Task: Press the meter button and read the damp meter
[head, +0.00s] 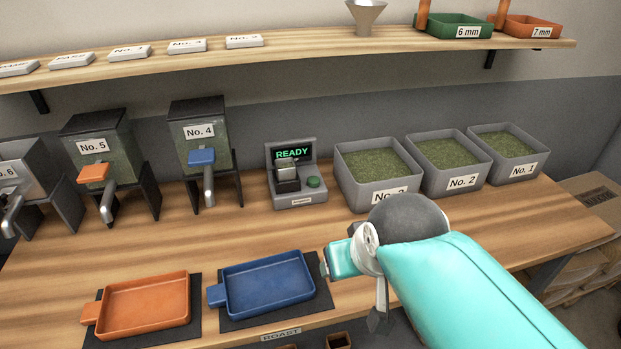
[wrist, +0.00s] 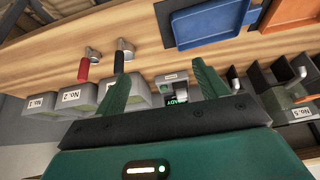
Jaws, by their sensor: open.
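The damp meter (head: 297,199) stands at the back middle of the bench, a grey box with a dark screen (head: 292,153) lit "READY" in green. A dark and silver metal part (head: 287,178) sits at its left front. Its round green button (head: 313,182) is at the right front. My gripper (head: 324,266) is above the bench in front of the meter, apart from it. In the wrist view the two green fingers of my gripper (wrist: 162,88) are spread and empty.
Several grey bins (head: 375,196) of green beans stand right of the meter. The No. 4 hopper (head: 198,145) is to its left. Blue (head: 267,284) and orange (head: 146,304) trays lie in front. A red-handled scoop (wrist: 84,68) shows in the wrist view. Bench before the meter is clear.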

